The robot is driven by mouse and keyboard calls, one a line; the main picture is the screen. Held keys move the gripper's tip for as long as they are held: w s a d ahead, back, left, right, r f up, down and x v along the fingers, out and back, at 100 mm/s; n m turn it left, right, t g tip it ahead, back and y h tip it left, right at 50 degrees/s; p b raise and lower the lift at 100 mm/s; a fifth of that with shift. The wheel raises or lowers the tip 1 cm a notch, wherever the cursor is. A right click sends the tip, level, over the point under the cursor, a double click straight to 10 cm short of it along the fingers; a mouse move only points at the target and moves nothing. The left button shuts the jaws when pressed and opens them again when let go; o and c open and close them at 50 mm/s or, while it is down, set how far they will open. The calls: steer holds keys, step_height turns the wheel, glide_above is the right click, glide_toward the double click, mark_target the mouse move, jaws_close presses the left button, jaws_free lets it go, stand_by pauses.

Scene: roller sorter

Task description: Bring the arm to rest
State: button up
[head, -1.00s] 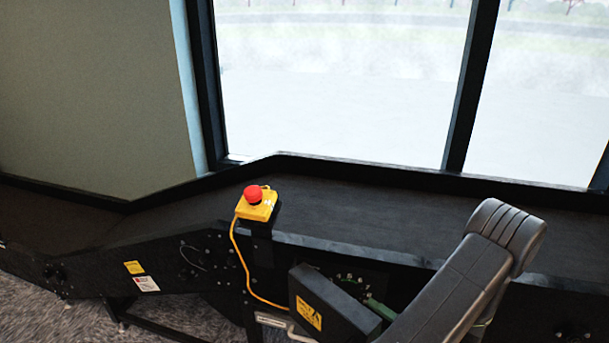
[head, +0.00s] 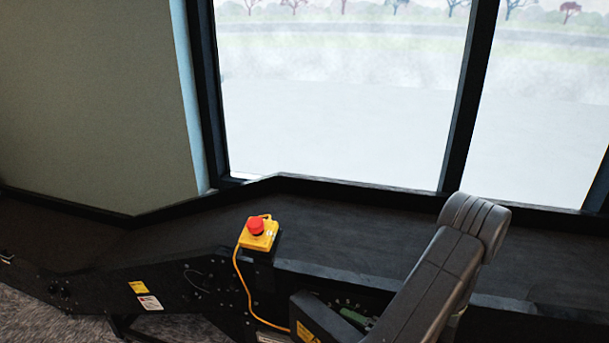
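My arm shows at the lower right of the head view as a thick grey link that rises to a ribbed, rounded joint. The joint stands in front of the dark conveyor (head: 340,220). My gripper is not in the picture, so its fingers and anything in them are hidden from me.
A yellow box with a red emergency button (head: 256,227) stands on the conveyor's near edge, left of my arm. A yellow cable (head: 240,280) runs down from it. Tall windows (head: 335,110) and a pale wall (head: 90,100) stand behind. The belt looks bare.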

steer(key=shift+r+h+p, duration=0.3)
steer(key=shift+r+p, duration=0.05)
steer(key=shift+p, duration=0.45)
